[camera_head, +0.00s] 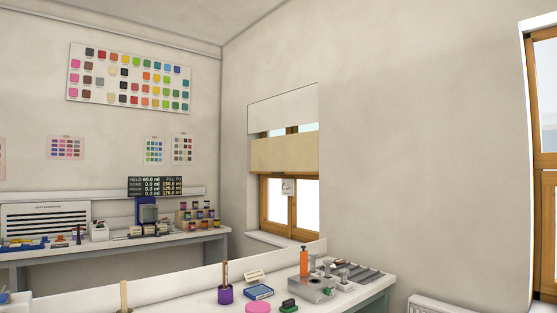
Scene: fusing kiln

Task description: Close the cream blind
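The cream blind (284,155) hangs in the window recess on the right-hand wall. It is a tan-cream band across the middle of the window, below a white panel (283,108). A thin strip of wooden frame and glass shows between the two. Below the blind, the wooden window frame (291,204) and bright glass are uncovered. A small white tag (288,187) hangs just under the blind's lower edge. Neither of my grippers is in view.
Another bench (110,249) with jars stands at the back left. Another window (547,130) is at far right.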

